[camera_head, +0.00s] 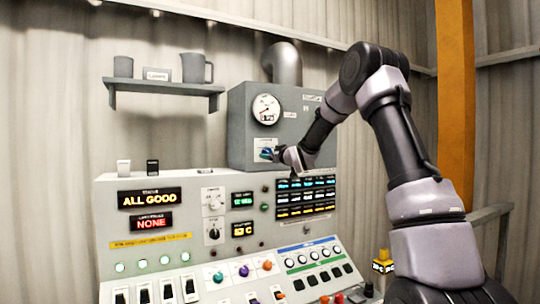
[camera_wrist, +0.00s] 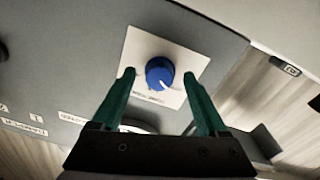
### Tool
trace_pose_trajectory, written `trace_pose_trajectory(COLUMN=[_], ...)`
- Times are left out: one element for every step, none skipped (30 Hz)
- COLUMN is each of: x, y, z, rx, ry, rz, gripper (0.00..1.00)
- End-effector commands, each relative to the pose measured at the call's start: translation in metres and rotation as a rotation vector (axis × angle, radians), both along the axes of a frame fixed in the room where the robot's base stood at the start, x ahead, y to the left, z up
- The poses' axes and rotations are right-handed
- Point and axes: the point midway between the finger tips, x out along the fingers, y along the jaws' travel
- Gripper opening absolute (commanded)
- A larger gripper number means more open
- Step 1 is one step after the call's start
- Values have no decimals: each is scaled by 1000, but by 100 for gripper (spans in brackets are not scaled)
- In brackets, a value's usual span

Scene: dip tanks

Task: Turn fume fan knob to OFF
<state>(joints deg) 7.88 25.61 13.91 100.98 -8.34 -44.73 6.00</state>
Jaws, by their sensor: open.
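The fume fan knob (camera_wrist: 160,73) is a round blue knob with a white pointer line, on a white square plate (camera_wrist: 188,62) in the wrist view. The pointer line slants toward the lower right of that picture. The lettering on the plate is too blurred to read. My gripper (camera_wrist: 159,74) is open, with one green finger on each side of the knob and a gap visible beside it. In the head view my gripper (camera_head: 273,154) is at the lower front of the grey wall box (camera_head: 240,125), where the knob is largely hidden behind it.
A round gauge (camera_head: 266,109) sits on the box above the knob. Below is a wide control console (camera_head: 180,180) with lit displays, buttons and other knobs. A shelf (camera_head: 165,87) with jugs hangs at left. An orange post (camera_head: 456,100) stands at right.

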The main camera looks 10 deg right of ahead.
Motion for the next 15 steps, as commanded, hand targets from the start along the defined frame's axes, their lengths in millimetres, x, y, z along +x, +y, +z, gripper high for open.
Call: trace_pose_trajectory(x=[-8,-13,-21,-27,-33,-41,-47,-53,-60,-65,-70,-76,-80,-83,-86], y=[-3,-4,-7,-9,-11,-13,-15,-17,-19,-21,-22,-24,-25,-26,-27], z=[0,0,0,0,0,-1,-1,-1,-2,-2,-2,-3,-3,-3,-3], rx=[-1,-2,-2,-2,-2,-1,-2,-2,-2,-2,-1,-1,-2,-2,-2], ry=[-1,-1,0,-1,-1,0,-1,-1,0,-1,0,0,0,-1,-1], rz=[-1,-1,-1,-2,-2,-1,-1,-1,-2,-2,-2,-2,-1,-1,-1], gripper=[77,77,77,77,77,77,77,77,77,77,77,77,77,77,77])
